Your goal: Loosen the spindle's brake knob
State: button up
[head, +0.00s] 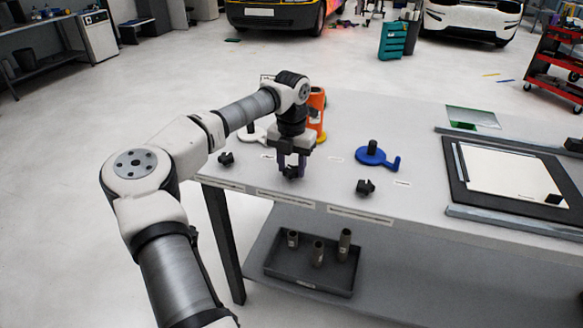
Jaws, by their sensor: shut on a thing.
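Several black brake knobs stand in a row near the front of the grey table (420,192). My gripper (291,168) points straight down and is shut on the middle knob (291,173). The gripper's fingers partly hide this knob. The left knob (226,158) and the right knob (365,187) stand free. Behind them are a white crank (256,137) on the left and a blue crank (372,154) with a black post on the right. An orange part (318,100) shows behind my gripper, which covers the middle position.
A framed pale panel (515,172) and a small green-tinted sheet (472,117) lie on the table's right. A dark tray (310,277) with three tubes sits on the lower shelf. A red cart (556,65) stands beyond. The table between blue crank and panel is mostly clear.

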aim_at(292, 169)
jog(key=n+b, duration=0.1)
jog(key=n, duration=0.5)
jog(key=shift+n+b, duration=0.3)
jog(key=shift+b, duration=0.1)
jog(key=n+b, duration=0.1)
jog(key=n, duration=0.4)
dwell(0.3)
jog(key=o, duration=1)
jog(key=shift+r, duration=0.1)
notch_tip(292, 169, up, 14)
jog(key=shift+f+b, duration=0.15)
jog(key=shift+b, duration=0.4)
